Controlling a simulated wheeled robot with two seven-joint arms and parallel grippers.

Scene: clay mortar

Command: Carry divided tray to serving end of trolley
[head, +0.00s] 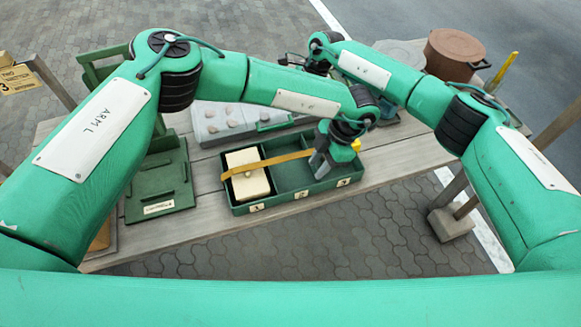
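The divided tray (239,210) is dark green and sits on the plank trolley top (205,215) near its front edge. Its front wall has small number labels. A cream block (247,184) lies in its left compartment; the middle one looks empty. An ochre strap (278,161) runs across the tray from the left towards my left gripper. My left gripper (320,166) points down at the tray's right part, and its grey fingers hide what lies below. I cannot tell whether it is shut on anything. My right gripper (292,61) is at the back, mostly hidden behind its wrist.
A green stand (160,185) with a label stands left of the tray. A brown lidded pot (454,54) stands at the back right. Trolley planks right of the tray look clear. A yellow sign (18,78) is far left.

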